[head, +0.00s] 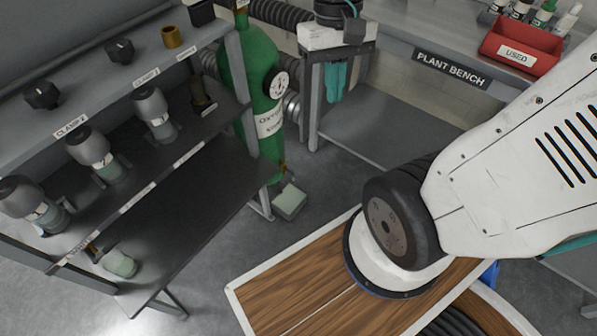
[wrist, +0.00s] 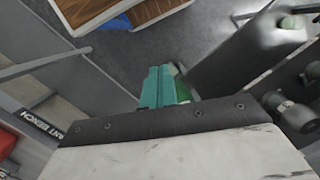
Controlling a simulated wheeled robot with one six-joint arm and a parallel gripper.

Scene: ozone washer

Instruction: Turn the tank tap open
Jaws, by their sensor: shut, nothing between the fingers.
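The green oxygen tank (head: 255,65) stands upright beside the left shelf in the head view, with a round gauge (head: 278,84) on its side.
A dark shelf (head: 190,235) with knobs and several jars stands at the left. The plant bench (head: 400,38) with a red tray (head: 520,45) is at the back right. A small pale green box (head: 289,202) sits on the floor near the tank. Grey floor lies between.

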